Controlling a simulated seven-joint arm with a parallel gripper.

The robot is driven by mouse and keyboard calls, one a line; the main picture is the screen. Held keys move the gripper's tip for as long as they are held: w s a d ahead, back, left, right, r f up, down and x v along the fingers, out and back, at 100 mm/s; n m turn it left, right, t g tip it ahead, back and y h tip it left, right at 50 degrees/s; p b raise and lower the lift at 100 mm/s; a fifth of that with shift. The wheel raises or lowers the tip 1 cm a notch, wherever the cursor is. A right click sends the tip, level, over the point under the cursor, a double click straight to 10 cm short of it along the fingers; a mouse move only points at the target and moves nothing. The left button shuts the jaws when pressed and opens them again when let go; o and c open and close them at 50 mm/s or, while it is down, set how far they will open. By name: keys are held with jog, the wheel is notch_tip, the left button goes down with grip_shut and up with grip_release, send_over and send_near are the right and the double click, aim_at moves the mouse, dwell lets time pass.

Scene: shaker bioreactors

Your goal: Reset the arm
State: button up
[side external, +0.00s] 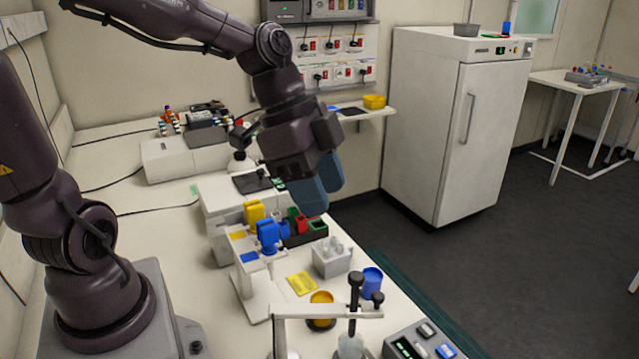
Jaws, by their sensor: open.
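My gripper (316,190) hangs from the arm above the bench, with its blue-grey fingers pointing down. It is open, and nothing shows between the fingers. The inner faces of the fingers are hidden from this side.
The white bench (150,235) carries a stand with yellow (254,212) and blue pieces, a white rack (333,257), a blue cup (371,281) and a yellow-orange cup (321,308). A white cabinet (430,120) stands behind. Open floor (530,240) lies right.

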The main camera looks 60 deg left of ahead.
jog(key=shift+r, duration=0.1)
jog(key=s+a+r+n+t+y, duration=0.2)
jog(key=s+a+r+n+y, duration=0.1)
jog(key=s+a+n, duration=0.4)
jog(key=shift+s+r+n+t, duration=0.3)
jog(key=shift+s+r+n, duration=0.15)
jog(key=shift+s+n, duration=0.85)
